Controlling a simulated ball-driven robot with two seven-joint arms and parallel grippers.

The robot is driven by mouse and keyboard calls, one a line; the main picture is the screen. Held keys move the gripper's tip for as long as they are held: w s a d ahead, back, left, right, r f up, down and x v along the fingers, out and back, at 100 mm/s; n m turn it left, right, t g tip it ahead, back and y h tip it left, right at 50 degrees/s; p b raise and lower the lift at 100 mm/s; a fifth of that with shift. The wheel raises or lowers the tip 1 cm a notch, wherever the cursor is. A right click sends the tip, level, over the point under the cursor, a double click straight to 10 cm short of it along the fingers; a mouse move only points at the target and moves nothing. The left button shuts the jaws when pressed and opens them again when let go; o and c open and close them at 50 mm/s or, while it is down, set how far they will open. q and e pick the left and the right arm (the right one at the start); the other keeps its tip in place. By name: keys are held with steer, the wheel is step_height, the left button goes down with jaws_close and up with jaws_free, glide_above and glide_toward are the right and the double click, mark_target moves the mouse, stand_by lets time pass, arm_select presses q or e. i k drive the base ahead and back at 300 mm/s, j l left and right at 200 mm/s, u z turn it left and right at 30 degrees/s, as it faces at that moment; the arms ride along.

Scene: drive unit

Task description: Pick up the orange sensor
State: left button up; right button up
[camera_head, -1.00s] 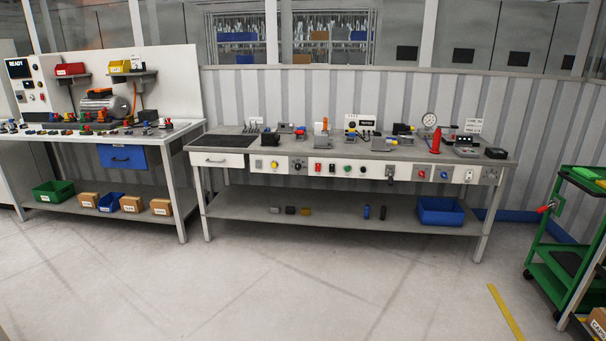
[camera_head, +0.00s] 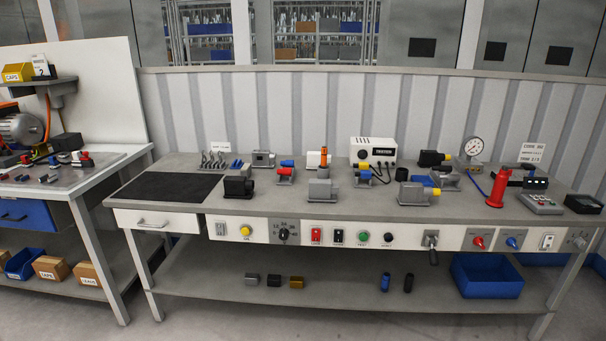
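A small upright orange cylinder (camera_head: 323,156), which looks like the orange sensor, stands towards the back middle of the grey workbench (camera_head: 290,203). It is at or just in front of a small white block; I cannot tell how it is seated. A grey fixture block (camera_head: 322,191) stands in front of it. Neither of my grippers shows in the head view.
Grey fixtures with blue parts (camera_head: 286,174) stand beside it. A white tester box (camera_head: 373,151) is behind to the right, a red bottle-shaped object (camera_head: 498,188) further right. A black mat (camera_head: 168,187) lies at left. Floor shows in front.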

mark_target(324, 150)
steer(key=i+z, duration=0.35)
steer(key=i, duration=0.8)
